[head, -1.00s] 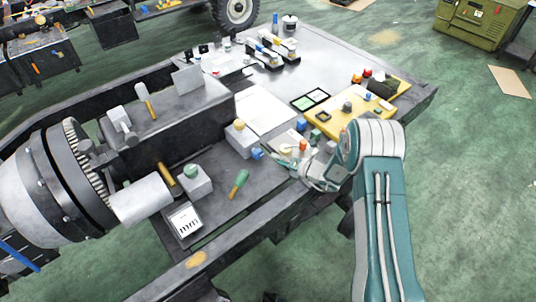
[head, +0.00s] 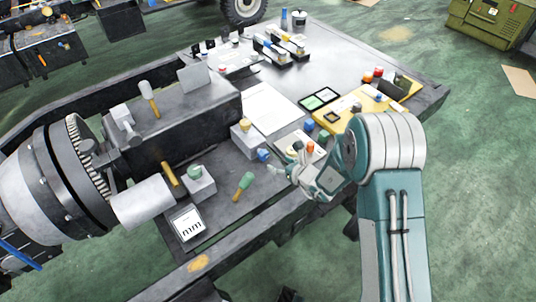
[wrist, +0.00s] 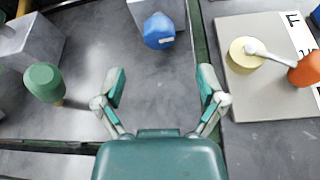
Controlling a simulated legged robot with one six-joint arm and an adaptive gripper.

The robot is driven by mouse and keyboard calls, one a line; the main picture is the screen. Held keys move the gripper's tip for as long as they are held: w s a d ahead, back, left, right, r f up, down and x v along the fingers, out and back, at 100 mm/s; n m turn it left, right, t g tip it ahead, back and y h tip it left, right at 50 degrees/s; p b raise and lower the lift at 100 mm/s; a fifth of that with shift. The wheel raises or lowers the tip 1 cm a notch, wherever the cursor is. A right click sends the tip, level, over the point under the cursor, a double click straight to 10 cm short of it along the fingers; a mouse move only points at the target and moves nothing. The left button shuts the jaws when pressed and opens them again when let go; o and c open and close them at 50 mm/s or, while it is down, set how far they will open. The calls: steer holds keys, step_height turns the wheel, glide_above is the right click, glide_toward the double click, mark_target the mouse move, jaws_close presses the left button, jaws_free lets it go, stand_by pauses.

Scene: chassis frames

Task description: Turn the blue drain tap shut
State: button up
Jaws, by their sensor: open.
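The blue tap (head: 262,155) is a small blue knob on the side of a light grey block (head: 241,139), on the dark bench top. In the wrist view the blue tap (wrist: 159,31) shows a pale mark on its face and lies ahead of the fingertips, roughly midway between them sideways. My gripper (head: 284,162) is to the right of the tap in the head view. In the wrist view my gripper (wrist: 162,86) is open and empty, with a gap of bare bench between it and the tap.
A grey plate (wrist: 262,98) with a yellow knob (wrist: 246,55), white lever and orange knob (wrist: 305,70) is close on the right. A yellow board (head: 348,112) lies farther right. Bench between is bare.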

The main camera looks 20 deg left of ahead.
mark_target(266, 156)
steer(key=x, duration=0.8)
steer(key=shift+a+f, duration=0.15)
steer(key=shift+a, duration=0.15)
steer(key=c, duration=1.1)
